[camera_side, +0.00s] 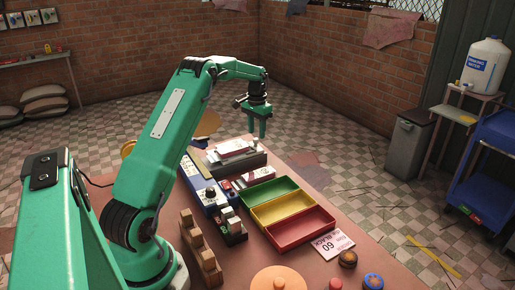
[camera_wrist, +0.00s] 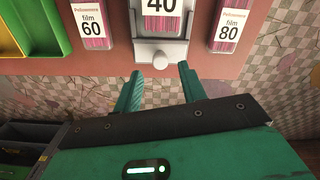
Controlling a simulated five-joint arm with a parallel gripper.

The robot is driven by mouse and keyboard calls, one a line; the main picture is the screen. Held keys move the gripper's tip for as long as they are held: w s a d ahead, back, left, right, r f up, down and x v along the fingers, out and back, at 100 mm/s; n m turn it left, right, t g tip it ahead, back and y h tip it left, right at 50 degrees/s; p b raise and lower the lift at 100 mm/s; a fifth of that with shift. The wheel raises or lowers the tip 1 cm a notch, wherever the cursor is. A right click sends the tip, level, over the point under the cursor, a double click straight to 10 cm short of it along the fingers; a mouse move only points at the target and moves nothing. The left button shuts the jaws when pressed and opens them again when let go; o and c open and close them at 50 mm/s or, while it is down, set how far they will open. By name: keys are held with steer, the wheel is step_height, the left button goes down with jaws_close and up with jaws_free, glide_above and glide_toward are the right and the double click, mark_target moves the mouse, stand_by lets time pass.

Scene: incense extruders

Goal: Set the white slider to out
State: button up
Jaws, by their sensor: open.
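A pale slider (camera_wrist: 160,46) with a round knob on its front shows at the top middle of the wrist view. A packet marked 40 (camera_wrist: 161,8) lies on it. In the side view a white piece with a packet (camera_side: 234,148) sits on a grey block (camera_side: 240,161) at the far part of the table. My gripper (camera_wrist: 158,73) is open and empty. Its two green fingers stand apart, just short of the knob and to either side of it. In the side view my gripper (camera_side: 257,137) points down beyond the block.
Packets marked film 60 (camera_wrist: 92,24) and film 80 (camera_wrist: 229,25) lie on either side of the slider. Green (camera_side: 268,191), yellow (camera_side: 282,208) and red (camera_side: 302,230) trays stand nearer the camera. A blue unit with a dial (camera_side: 208,195) stands left of them.

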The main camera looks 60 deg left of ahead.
steer(key=shift+r, duration=2.65)
steer(key=shift+d, duration=0.1)
steer(key=s+d+r+m+t+y, duration=0.1)
steer(key=s+d+r, duration=0.3)
steer(key=d+r, duration=0.5)
steer(key=s+d+r+t, duration=0.25)
steer(key=d+r, duration=0.25)
steer(key=d, duration=0.8)
steer(key=s+d+f+m+t, duration=0.1)
steer(key=s+d+f, duration=0.1)
steer(key=s+d, duration=0.5)
steer(key=s+d+f+m+t+h, duration=0.1)
steer(key=s+d, duration=0.5)
steer(key=s, duration=0.6)
steer(key=shift+s+d+f, duration=0.25)
steer(key=shift+d+f, duration=0.15)
steer(key=shift+f, duration=0.3)
